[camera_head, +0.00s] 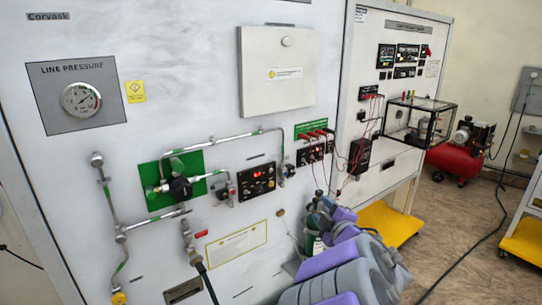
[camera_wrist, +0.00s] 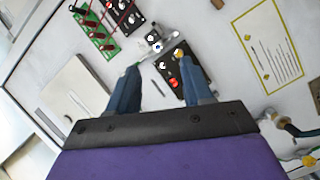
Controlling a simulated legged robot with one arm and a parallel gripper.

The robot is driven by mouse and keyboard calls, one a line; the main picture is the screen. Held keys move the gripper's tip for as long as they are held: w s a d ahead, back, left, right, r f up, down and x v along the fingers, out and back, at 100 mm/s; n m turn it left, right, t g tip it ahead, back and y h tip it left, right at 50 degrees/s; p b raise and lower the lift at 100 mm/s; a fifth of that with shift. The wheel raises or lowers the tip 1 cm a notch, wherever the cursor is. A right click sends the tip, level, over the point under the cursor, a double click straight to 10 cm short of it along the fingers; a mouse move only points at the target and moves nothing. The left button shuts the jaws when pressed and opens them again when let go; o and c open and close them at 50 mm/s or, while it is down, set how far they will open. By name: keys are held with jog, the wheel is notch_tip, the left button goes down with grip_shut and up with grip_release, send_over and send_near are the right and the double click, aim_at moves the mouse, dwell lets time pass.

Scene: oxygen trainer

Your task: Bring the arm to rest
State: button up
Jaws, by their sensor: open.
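My gripper (camera_wrist: 156,88) shows in the wrist view with its two blue-grey fingers apart and nothing between them. It faces the white trainer panel, which appears rotated there. Past the fingertips is a small black module (camera_wrist: 176,72) with a red and a yellow knob. In the head view my arm (camera_head: 345,275), grey and purple, reaches up from the bottom right toward the panel (camera_head: 150,40). My gripper's fingertips are hard to make out in that view.
The panel carries a pressure gauge (camera_head: 81,99), pipes with a valve on a green plate (camera_head: 175,180), a control module (camera_head: 257,181) and a closed white box (camera_head: 280,70). Red leads hang near the arm. A red compressor (camera_head: 455,160) stands at right. Floor is open at the lower right.

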jog(key=s+d+r+m+g+h, duration=0.1)
jog(key=s+d+m+g+h, duration=0.1)
jog(key=s+d+m+h, duration=0.5)
jog(key=s+d+f+m+g+h, duration=0.1)
jog(key=s+d+f+m+g, duration=0.15)
jog(key=s, duration=0.25)
jog(key=s+d+f+m+g+h, duration=0.1)
jog(key=s+d+m+g, duration=0.1)
jog(key=s+m+g, duration=0.15)
jog(key=s+a+f+m+g+y, duration=0.1)
jog(key=s+a+f+g, duration=0.1)
jog(key=s, duration=0.8)
jog(key=s+a+f+g+y, duration=0.2)
jog(key=s+a+g, duration=0.2)
jog(key=s+a, duration=0.3)
jog(key=s+a+f+m+g+y, duration=0.1)
jog(key=s+a+f+g+y, duration=0.1)
jog(key=s, duration=1.2)
jog(key=a+f+g, duration=0.1)
jog(key=a+g, duration=0.1)
jog(key=shift+s+a+m, duration=0.3)
jog(key=shift+a, duration=0.05)
jog(key=shift+c, duration=0.6)
